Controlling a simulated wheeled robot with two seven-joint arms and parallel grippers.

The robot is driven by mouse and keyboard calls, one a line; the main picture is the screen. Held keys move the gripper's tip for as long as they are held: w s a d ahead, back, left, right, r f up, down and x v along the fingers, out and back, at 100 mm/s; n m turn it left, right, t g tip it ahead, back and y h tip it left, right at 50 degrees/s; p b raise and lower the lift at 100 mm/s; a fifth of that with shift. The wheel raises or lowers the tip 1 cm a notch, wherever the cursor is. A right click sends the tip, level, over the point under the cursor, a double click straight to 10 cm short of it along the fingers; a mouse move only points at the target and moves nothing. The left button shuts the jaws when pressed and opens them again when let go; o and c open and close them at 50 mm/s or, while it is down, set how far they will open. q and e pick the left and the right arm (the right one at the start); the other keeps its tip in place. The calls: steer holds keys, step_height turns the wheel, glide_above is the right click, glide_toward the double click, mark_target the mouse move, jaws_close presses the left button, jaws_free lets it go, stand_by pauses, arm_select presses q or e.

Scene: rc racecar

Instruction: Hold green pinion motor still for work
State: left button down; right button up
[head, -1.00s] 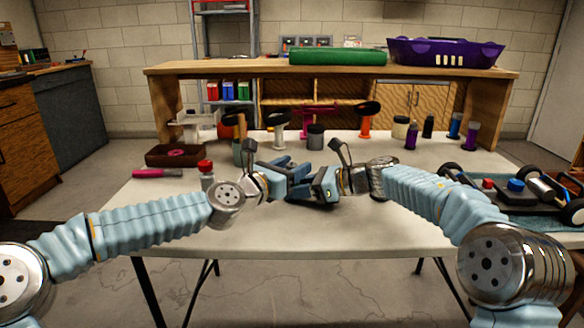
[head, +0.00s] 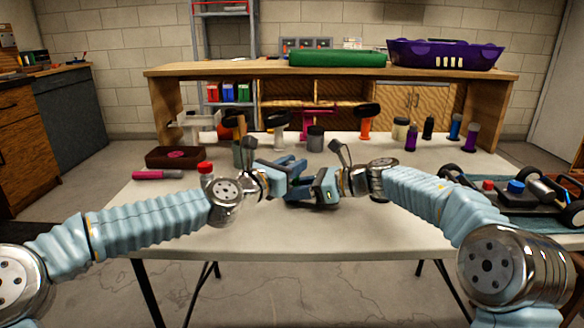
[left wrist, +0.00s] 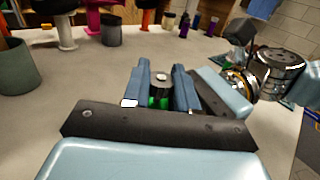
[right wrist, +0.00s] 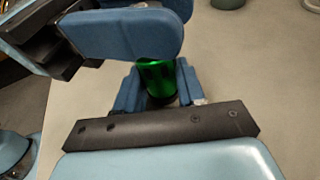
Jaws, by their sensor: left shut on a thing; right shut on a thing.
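The green pinion motor shows in the right wrist view (right wrist: 158,80) as a shiny green cylinder, and in the left wrist view (left wrist: 161,88) with a dark upper part, a pale tip and green lower down. My left gripper (head: 296,172) is shut on it, with blue fingers on either side. My right gripper (head: 322,190) is shut on it too, from the right. The grippers meet above the middle of the white table (head: 285,230). In the head view they hide the motor. In the right wrist view, the left gripper's blue finger crosses above the motor.
A red-capped bottle (head: 206,175) stands close by my left arm. A pink-handled tool (head: 158,174) and a brown tray (head: 176,157) lie at left. The racecar (head: 515,195) sits at right. Cups and bottles line the back. The front middle of the table is clear.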

arm_select(q)
steer(key=c, duration=0.9)
jaws_free()
steer(key=shift+r, duration=0.1)
arm_select(e)
steer(key=shift+f, duration=0.1)
arm_select(q)
steer(key=shift+s, duration=0.1)
steer(key=v, duration=1)
steer(key=shift+s+a, duration=0.15)
steer(key=shift+a, duration=0.2)
steer(key=shift+s+a, duration=0.3)
steer(key=shift+s, duration=0.25)
arm_select(e)
steer(key=o, duration=1.1)
steer(key=shift+d, duration=0.1)
steer(key=v, duration=1.2)
